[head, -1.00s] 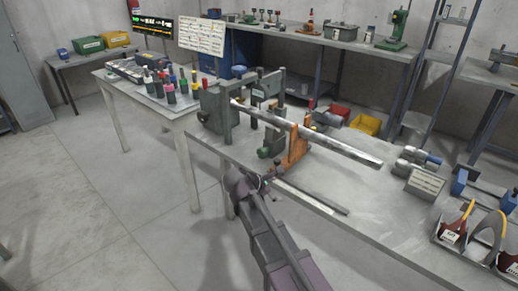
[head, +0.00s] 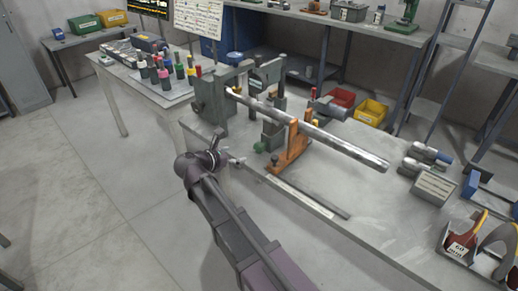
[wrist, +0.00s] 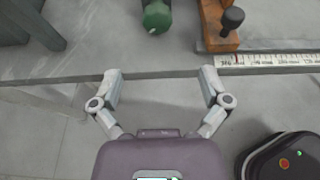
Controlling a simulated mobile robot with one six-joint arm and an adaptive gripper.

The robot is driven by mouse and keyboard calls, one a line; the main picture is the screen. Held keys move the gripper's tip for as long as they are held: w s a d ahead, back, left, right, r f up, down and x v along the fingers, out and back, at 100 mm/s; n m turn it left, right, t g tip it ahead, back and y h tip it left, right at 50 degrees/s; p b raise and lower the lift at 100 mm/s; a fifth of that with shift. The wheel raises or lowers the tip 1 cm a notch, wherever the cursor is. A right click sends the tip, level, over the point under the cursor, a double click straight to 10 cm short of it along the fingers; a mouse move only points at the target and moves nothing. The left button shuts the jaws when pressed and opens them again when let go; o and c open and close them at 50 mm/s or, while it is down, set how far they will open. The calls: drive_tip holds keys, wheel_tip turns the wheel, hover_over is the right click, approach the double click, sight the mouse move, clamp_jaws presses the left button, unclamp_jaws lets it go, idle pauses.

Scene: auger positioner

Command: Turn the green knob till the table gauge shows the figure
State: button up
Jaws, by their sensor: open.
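The green knob (wrist: 156,17) shows at the top of the wrist view, beyond the table's front edge. In the head view the green knob (head: 259,147) sits low at the front of the grey machine, left of the orange support (head: 293,150). My gripper (wrist: 160,74) is open and empty, its fingertips at the table edge, with a gap between them and the knob. A white scale strip (wrist: 270,60) with printed figures runs along the table edge, right of the fingers. The strip (head: 312,199) is too small to read in the head view.
A dark knob (wrist: 232,19) on the orange base stands right of the green knob. Grey metal blocks (head: 210,97) stand left. The floor in front is clear.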

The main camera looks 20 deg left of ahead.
sight(257, 149)
drive_tip(key=shift+s+a, duration=0.1)
drive_tip(key=shift+a, duration=0.05)
drive_tip(key=b+x, duration=0.2)
drive_tip(key=x, duration=0.4)
drive_tip(key=b+x, duration=0.3)
drive_tip(key=x, duration=0.4)
drive_tip(key=shift+f, duration=0.3)
drive_tip(key=shift+c, duration=0.2)
drive_tip(key=c, duration=1.1)
